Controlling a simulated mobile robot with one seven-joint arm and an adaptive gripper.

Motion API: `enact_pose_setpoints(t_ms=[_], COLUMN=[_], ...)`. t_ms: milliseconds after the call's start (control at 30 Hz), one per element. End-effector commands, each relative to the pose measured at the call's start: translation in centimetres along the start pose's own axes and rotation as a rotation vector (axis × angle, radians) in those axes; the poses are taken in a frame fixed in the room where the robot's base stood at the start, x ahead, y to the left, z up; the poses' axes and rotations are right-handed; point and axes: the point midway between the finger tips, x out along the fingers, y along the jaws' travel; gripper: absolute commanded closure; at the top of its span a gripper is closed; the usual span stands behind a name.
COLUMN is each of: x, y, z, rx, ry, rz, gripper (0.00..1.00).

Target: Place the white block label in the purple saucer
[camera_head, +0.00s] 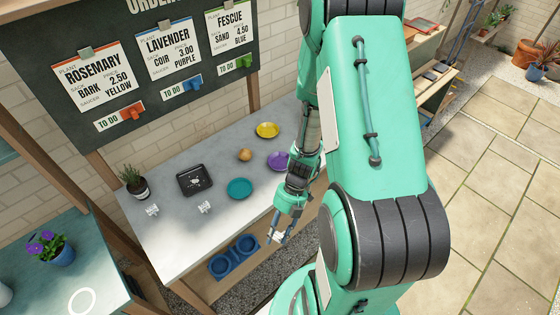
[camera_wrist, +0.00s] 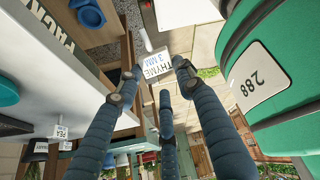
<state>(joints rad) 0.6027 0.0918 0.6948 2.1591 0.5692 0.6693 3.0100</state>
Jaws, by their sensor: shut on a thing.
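My gripper (camera_head: 279,232) is shut on a white block label (camera_head: 275,238) just off the bench's front edge, to the right of the blue double bowl. In the wrist view the label (camera_wrist: 152,66) sits between my blue fingertips (camera_wrist: 156,78), tilted, with "THYME 3 MM" printed on it. The purple saucer (camera_head: 277,161) lies on the grey bench top, near its right end, beyond my gripper and partly next to my arm. It looks empty. I cannot make out the purple saucer in the wrist view.
The grey bench (camera_head: 180,240) also holds a yellow saucer (camera_head: 267,130), a teal saucer (camera_head: 239,188), a round brown thing (camera_head: 245,155), a black tray (camera_head: 194,180), a potted plant (camera_head: 134,180) and two white labels (camera_head: 204,207). A blue double bowl (camera_head: 233,257) sits on the lower shelf.

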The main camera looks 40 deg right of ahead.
Motion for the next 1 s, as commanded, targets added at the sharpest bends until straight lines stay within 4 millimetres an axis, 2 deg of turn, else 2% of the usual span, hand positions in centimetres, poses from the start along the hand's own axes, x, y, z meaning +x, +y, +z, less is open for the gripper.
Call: enact_pose_setpoints(t_ms=[300,533,767,1000], x=[-0.2,-1.7,-4.3,-8.0], y=[2.9,5.6,7.7,7.9], z=[-1.6,-1.3,0.9,5.2], rx=[0.228,0.413,0.584,0.74], ry=[0.138,0.246,0.325,0.345], rz=[0.219,0.465,0.769,1.141], gripper=[0.82,0.82,0.82,0.82])
